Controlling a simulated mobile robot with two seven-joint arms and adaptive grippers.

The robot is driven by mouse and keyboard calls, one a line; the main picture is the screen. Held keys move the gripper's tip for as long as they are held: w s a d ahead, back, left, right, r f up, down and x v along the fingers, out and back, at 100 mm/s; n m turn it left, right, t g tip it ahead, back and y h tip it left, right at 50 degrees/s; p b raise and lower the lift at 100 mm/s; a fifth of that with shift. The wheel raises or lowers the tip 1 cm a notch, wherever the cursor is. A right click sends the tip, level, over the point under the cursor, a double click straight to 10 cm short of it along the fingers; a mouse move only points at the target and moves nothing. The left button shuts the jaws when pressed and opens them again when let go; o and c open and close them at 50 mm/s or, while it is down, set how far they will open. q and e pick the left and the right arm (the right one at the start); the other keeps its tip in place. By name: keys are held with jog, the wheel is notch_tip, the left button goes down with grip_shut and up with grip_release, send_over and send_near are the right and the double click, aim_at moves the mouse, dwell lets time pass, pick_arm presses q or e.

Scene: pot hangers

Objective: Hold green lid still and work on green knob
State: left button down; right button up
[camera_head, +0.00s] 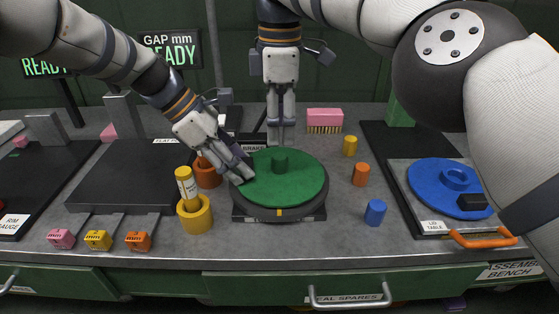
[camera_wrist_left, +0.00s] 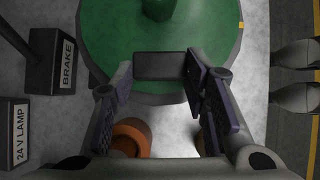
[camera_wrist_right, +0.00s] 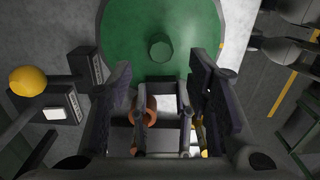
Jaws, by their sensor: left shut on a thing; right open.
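The green lid (camera_head: 300,188) lies flat on a dark round stand (camera_head: 279,213) at the middle of the bench. The green knob (camera_head: 281,162) stands upright on the lid's centre; it also shows in the right wrist view (camera_wrist_right: 160,47). My left gripper (camera_head: 243,177) is at the lid's left edge, shut on a black block (camera_wrist_left: 160,66) there. Contact with the knob is not visible.
A brown-orange ring (camera_head: 207,174) and a yellow ring holding a yellow plug (camera_head: 187,188) stand left of the lid. Yellow (camera_head: 349,146), orange (camera_head: 361,174) and blue (camera_head: 375,212) cylinders stand to its right. A blue lid (camera_head: 425,182) sits farther right.

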aim_at(279, 156)
notch_tip(279, 156, down, 7)
jog(key=shift+f, duration=0.1)
dwell(0.4)
